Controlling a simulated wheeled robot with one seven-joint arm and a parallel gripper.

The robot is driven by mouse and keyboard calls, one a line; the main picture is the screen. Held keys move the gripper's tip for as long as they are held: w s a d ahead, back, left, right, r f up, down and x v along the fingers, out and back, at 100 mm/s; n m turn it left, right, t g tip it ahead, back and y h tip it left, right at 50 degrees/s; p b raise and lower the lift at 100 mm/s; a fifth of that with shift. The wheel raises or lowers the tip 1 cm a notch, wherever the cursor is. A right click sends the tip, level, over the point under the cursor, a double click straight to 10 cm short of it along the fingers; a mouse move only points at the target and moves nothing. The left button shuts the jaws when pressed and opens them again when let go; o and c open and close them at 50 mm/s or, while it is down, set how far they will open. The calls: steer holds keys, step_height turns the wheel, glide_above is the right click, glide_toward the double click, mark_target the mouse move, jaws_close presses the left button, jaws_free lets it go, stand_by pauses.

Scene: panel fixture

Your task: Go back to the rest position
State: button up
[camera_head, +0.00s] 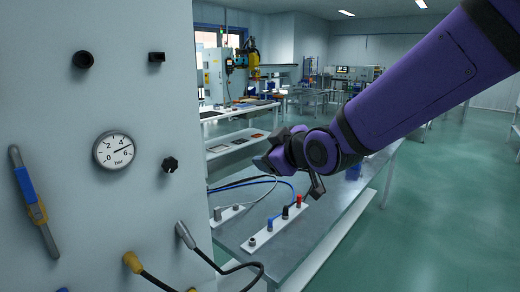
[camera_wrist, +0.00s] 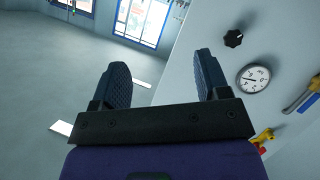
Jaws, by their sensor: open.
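My gripper (camera_wrist: 160,82) is open and empty in the wrist view, with its two dark fingers spread apart. In the head view my purple arm reaches in from the upper right, and my gripper (camera_head: 270,160) hangs beside the right edge of the grey panel (camera_head: 70,110), above the workbench. The fingers are partly hidden there by the wrist. The panel carries a round pressure gauge (camera_head: 115,149) and a black knob (camera_head: 170,165). The gauge (camera_wrist: 253,78) and knob (camera_wrist: 233,38) also show right of my fingers in the wrist view, apart from them.
A lever with a blue sleeve (camera_head: 25,185) is at the panel's left. Cables with plugs (camera_head: 185,235) hang low on the panel. The bench (camera_head: 345,205) holds a white strip with several sockets (camera_head: 262,238). Open floor (camera_head: 440,200) lies to the right.

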steer(key=s+d+r+m+g+h, duration=0.15)
steer(key=s+d+m+h, duration=0.25)
steer(key=d, duration=0.8)
steer(key=s+d+m+g+h, duration=0.1)
steer(key=s+d+m, duration=0.3)
steer(key=s+d, duration=0.4)
steer(key=s+d+m+g+h, duration=0.2)
steer(key=s+d+m+g, duration=0.2)
steer(key=s+d, duration=0.4)
steer(key=s+m, duration=0.1)
steer(key=s, duration=0.4)
steer(key=shift+d+h, duration=0.25)
steer(key=shift+h, duration=0.05)
steer(key=shift+w+r, duration=0.1)
steer(key=shift+w, duration=0.05)
stand_by(0.5)
